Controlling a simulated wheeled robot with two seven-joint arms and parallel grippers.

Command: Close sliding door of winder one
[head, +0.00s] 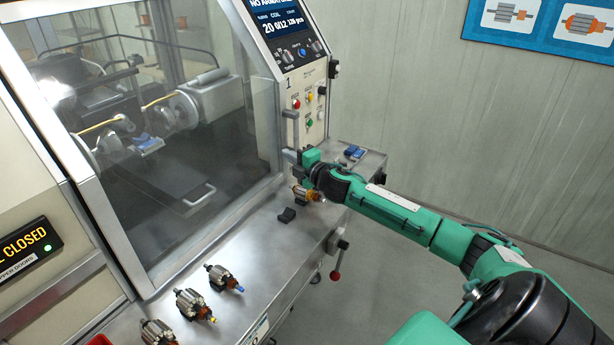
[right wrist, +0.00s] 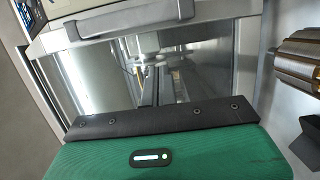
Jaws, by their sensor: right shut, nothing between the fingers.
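Winder one, marked "1" on its control panel (head: 305,95), stands at the left of the head view. A clear pane (head: 225,150) spans much of its front, with the winding parts visible through it. I cannot tell whether the door is fully shut. A grey vertical handle (head: 290,128) stands at the opening's right side. A grey bar handle also shows in the right wrist view (right wrist: 120,24). My right gripper (head: 306,158) is shut and empty beside the lower end of the vertical handle; I cannot tell whether they touch. My left gripper is out of view.
An armature (head: 308,193) sits just below my right gripper, near a black holder (head: 287,214). Blue pieces (head: 354,151) lie on the ledge's far end. A sign (head: 28,242) reads "CLOSED".

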